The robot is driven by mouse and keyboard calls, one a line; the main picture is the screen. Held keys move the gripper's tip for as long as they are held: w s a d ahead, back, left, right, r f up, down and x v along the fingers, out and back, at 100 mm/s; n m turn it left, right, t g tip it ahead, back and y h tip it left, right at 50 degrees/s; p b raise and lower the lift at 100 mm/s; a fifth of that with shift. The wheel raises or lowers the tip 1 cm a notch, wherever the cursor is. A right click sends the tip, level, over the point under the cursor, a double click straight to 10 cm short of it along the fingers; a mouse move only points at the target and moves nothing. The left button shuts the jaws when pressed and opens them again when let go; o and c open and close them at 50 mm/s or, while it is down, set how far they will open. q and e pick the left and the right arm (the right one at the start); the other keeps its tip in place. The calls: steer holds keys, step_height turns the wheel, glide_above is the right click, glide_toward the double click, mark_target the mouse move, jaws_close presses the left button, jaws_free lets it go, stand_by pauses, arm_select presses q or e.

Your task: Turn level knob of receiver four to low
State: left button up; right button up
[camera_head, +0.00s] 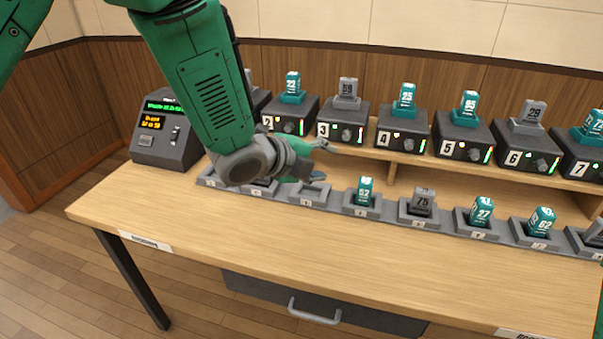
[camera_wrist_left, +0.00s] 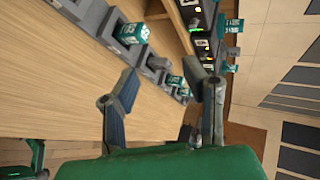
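Receiver four (camera_head: 402,132) is a dark box marked 4 on the raised shelf, with a teal pack numbered 25 (camera_head: 405,98) standing in its top. Its knob (camera_head: 410,144) is on the front face, between a small light and a lit level bar; the pointer's setting is too small to read. My left gripper (camera_head: 321,161) is open and empty, to the left of receiver four and below receiver three (camera_head: 342,122), over the row of docks. Its spread fingers also show in the wrist view (camera_wrist_left: 169,84) with nothing between them. My right gripper is not in view.
Other receivers such as five (camera_head: 463,138) line the shelf. Below runs a row of grey docks (camera_head: 305,194), several holding teal or grey packs. A display console (camera_head: 165,142) stands at the left. The tabletop's front strip (camera_head: 280,233) is clear.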

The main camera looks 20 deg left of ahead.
arm_select(q)
steer(key=shift+s+a+f+n, duration=0.35)
steer(key=shift+s+a+f, duration=0.05)
steer(key=shift+a+f, duration=0.2)
steer(key=shift+s+a+f+n, duration=0.35)
steer(key=shift+s+a+f, duration=0.05)
steer(key=shift+a+f, duration=0.15)
steer(key=shift+r, duration=0.1)
